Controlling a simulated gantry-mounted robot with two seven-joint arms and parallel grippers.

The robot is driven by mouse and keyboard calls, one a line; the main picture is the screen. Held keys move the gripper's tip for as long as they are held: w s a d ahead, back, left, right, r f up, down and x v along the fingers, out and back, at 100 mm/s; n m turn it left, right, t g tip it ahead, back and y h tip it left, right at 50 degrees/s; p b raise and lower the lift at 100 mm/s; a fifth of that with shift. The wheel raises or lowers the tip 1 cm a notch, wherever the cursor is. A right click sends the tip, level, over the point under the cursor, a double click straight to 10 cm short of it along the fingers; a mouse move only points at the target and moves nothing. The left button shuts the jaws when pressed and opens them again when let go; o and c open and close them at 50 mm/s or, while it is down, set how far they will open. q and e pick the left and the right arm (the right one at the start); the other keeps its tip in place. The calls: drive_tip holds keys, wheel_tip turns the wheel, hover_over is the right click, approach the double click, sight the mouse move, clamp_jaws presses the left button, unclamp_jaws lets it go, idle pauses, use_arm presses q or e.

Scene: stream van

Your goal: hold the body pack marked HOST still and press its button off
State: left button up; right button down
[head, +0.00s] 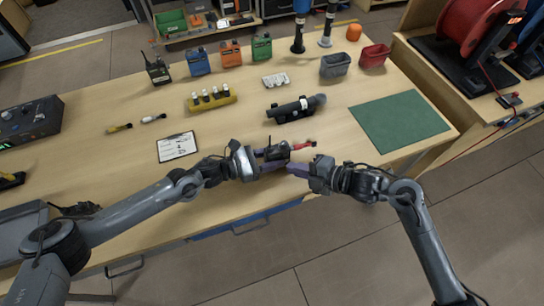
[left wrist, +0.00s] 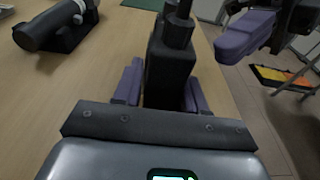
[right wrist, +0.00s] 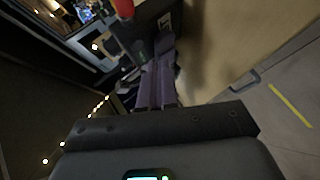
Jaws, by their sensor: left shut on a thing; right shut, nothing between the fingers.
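My left gripper (head: 270,160) is shut on a dark body pack (head: 277,151) near the table's front edge. In the left wrist view the pack (left wrist: 170,72) stands up between the purple fingers, with a dark stub on top. A HOST mark and the button cannot be made out. My right gripper (head: 297,169) is shut and empty, close beside the pack on its right. In the right wrist view its purple fingers (right wrist: 157,82) are together, near a dark shape with a red part; I cannot tell whether they touch it.
A row of packs stands at the back: black (head: 158,70), blue (head: 198,63), orange (head: 231,54) and green (head: 261,47). A dark cylinder in a cradle (head: 296,109), a clipboard (head: 177,147) and a green mat (head: 398,121) lie nearer.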

use_arm(q)
drive_tip(key=shift+f, duration=0.1)
use_arm(e)
drive_tip(key=shift+s+d, duration=0.3)
drive_tip(key=shift+s, duration=0.45)
drive_tip(key=shift+s+d, duration=0.3)
drive_tip(key=shift+s, duration=0.4)
drive_tip(key=shift+s+d, duration=0.3)
drive_tip(key=shift+s, duration=0.45)
use_arm(q)
drive_tip(key=o, duration=1.2)
